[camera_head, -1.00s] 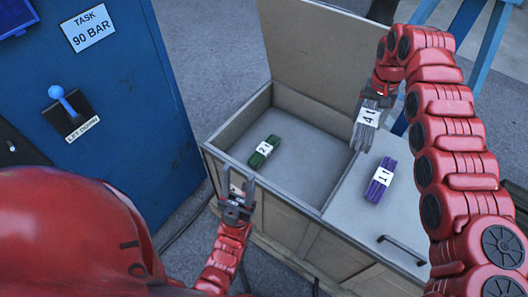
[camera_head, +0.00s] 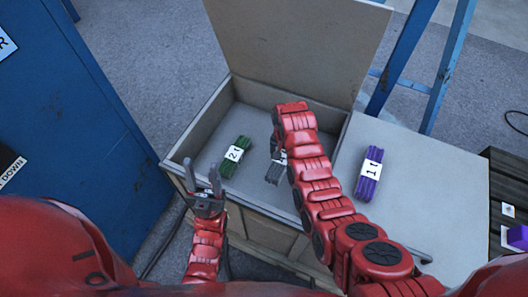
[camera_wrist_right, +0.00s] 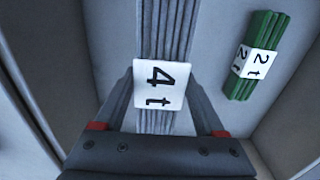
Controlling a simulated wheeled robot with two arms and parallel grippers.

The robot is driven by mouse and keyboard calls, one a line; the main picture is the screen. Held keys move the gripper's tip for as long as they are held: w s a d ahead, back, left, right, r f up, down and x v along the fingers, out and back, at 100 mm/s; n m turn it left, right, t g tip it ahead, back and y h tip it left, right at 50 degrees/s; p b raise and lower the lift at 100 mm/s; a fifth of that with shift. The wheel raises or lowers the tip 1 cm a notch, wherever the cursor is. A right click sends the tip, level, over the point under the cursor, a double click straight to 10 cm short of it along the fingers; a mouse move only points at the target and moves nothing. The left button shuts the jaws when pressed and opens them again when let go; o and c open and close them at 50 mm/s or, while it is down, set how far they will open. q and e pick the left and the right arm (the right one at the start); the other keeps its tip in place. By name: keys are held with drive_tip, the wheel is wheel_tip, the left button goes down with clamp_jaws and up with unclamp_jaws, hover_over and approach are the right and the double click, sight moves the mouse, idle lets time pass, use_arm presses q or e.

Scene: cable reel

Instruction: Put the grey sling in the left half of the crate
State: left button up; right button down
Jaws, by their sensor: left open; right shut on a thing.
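The grey sling (camera_head: 275,172), with a white "4 t" label, is in the open left half of the crate (camera_head: 175,160). My right gripper (camera_head: 281,156) is shut on it, partly hidden by my right arm. In the right wrist view the grey sling (camera_wrist_right: 165,35) runs between the fingers, with its label facing the camera. I cannot tell whether it touches the crate floor. A green "2 t" sling (camera_head: 236,150) lies on the floor of that half, to the left of the grey one. My left gripper (camera_head: 213,178) is open and empty near the crate's front left corner.
The crate's right half is covered by a closed lid (camera_head: 410,165) with a purple "1 t" sling (camera_head: 370,172) on it. The raised left lid (camera_head: 300,40) stands behind the opening. A blue cabinet (camera_head: 80,120) is at left, blue ladder legs (camera_head: 400,60) behind.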

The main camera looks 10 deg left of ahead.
drive_tip(key=shift+w+f, duration=0.15)
drive_tip(key=shift+f, duration=1.1)
wheel_tip(320, 180, down, 4)
drive_tip(key=shift+f, duration=0.4)
drive_tip(key=shift+f+b, duration=0.4)
drive_tip(key=shift+f, duration=0.55)
wheel_tip(320, 180, down, 2)
drive_tip(key=shift+f+b, duration=0.25)
drive_tip(key=shift+b, duration=0.75)
